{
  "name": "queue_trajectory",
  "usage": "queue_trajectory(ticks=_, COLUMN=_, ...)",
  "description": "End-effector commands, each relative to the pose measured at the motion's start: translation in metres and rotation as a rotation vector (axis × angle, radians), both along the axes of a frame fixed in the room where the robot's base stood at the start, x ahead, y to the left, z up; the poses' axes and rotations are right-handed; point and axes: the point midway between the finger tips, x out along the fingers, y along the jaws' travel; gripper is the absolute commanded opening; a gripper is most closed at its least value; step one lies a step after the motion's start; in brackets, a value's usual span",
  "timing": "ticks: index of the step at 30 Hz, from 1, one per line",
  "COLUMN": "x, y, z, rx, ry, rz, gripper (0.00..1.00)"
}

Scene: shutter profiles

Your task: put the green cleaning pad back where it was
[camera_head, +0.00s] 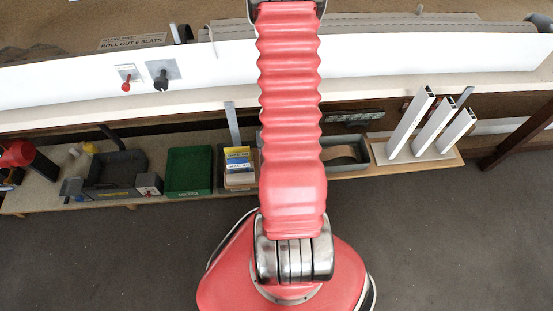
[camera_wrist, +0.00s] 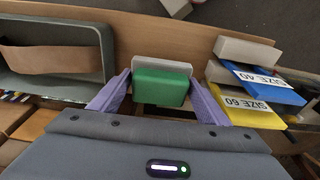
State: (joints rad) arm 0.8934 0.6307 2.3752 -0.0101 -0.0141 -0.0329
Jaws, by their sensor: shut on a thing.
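The green cleaning pad (camera_wrist: 162,86) shows in the middle of the wrist view, with a pale grey layer along its far side. My gripper (camera_wrist: 160,90) has its two purple fingers on either side of the pad and is shut on it. The pad is over or close above the wooden shelf, between a grey bin and the size blocks; I cannot tell whether it touches the shelf. In the head view my red arm hides the gripper and the pad.
A grey bin (camera_wrist: 55,60) with brown material is on the left in the wrist view. Blue and yellow size blocks (camera_wrist: 262,85) are on the right. In the head view a green tray (camera_head: 190,170), a dark tray (camera_head: 117,172) and upright white profiles (camera_head: 411,122) stand along the shelf.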

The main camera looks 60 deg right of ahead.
Motion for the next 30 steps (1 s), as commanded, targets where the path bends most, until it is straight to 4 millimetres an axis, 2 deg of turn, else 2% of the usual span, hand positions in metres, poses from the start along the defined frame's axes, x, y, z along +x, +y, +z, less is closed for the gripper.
queue_trajectory(ticks=14, x=0.000, y=0.000, z=-0.005, rx=0.001, ry=-0.001, rz=-0.001, gripper=0.49)
queue_trajectory(ticks=30, x=0.000, y=0.000, z=-0.037, rx=0.004, ry=-0.005, rz=-0.001, gripper=0.49)
